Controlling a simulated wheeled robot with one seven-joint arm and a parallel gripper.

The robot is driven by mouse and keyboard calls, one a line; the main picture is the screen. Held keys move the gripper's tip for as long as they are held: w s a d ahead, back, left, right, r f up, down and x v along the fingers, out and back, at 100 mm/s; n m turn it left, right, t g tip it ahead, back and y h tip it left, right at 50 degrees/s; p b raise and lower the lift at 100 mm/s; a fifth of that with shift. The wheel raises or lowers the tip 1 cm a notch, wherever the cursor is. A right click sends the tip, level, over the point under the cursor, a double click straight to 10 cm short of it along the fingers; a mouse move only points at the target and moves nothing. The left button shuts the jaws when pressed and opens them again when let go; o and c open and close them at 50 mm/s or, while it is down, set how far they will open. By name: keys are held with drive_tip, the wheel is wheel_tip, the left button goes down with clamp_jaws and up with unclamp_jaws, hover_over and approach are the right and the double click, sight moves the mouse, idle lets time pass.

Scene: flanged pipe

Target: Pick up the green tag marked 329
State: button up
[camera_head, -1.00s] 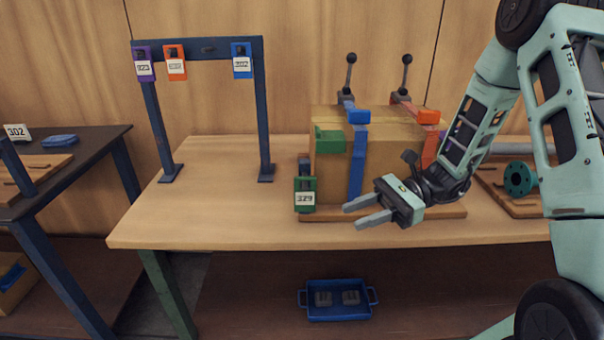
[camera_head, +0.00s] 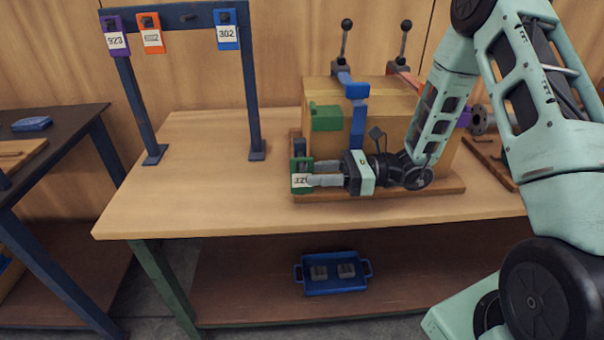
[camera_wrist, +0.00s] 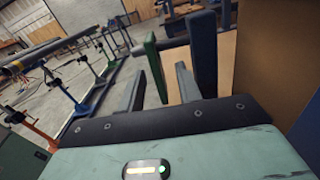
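The green tag marked 329 (camera_head: 298,165) hangs at the left front of the wooden box, its label partly covered by my fingers. In the wrist view the tag (camera_wrist: 154,62) shows as a thin upright green strip between my two fingertips. My gripper (camera_head: 312,177) points left, level, with its fingertips at the tag. In the wrist view my gripper (camera_wrist: 160,82) is open, with gaps between the fingers and the green strip. Whether a finger touches the tag cannot be told.
The wooden box (camera_head: 374,110) with blue and red clamps and a green block (camera_head: 325,117) stands just behind my gripper. A blue rack (camera_head: 191,15) holds purple, orange and blue tags at the left. The left tabletop (camera_head: 205,195) is clear. A blue tray (camera_head: 334,285) sits below.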

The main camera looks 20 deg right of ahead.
sight(293, 192)
drive_tip(key=shift+p+x, duration=0.55)
drive_tip(key=shift+x, duration=2.35)
drive_tip(key=shift+s+f, duration=0.15)
clamp_jaws()
